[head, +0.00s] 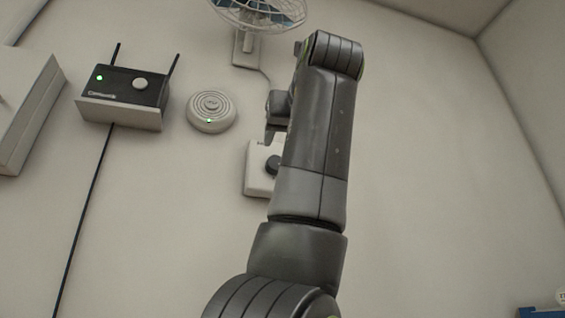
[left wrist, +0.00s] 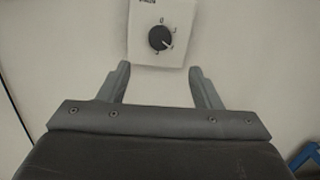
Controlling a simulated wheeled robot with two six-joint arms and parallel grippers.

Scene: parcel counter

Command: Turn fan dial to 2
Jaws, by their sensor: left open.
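The fan dial is a dark round knob (left wrist: 159,38) on a white wall plate (left wrist: 143,52), with small marks around it in the left wrist view. The marks are too small to read surely, and I cannot tell which one the knob points at. In the head view the plate (head: 256,186) and knob (head: 272,165) are partly hidden behind my left arm. My left gripper (left wrist: 160,80) is open and empty, its fingers just below the plate and apart from the knob. It also shows in the head view (head: 270,136). My right gripper is not in view.
A wire-caged fan (head: 262,12) is mounted on the wall above. A dark router (head: 120,88) on a shelf, a round white device (head: 211,111) and a white box (head: 25,105) are at left. The wall at right is clear. A blue object (head: 540,312) is at the lower right corner.

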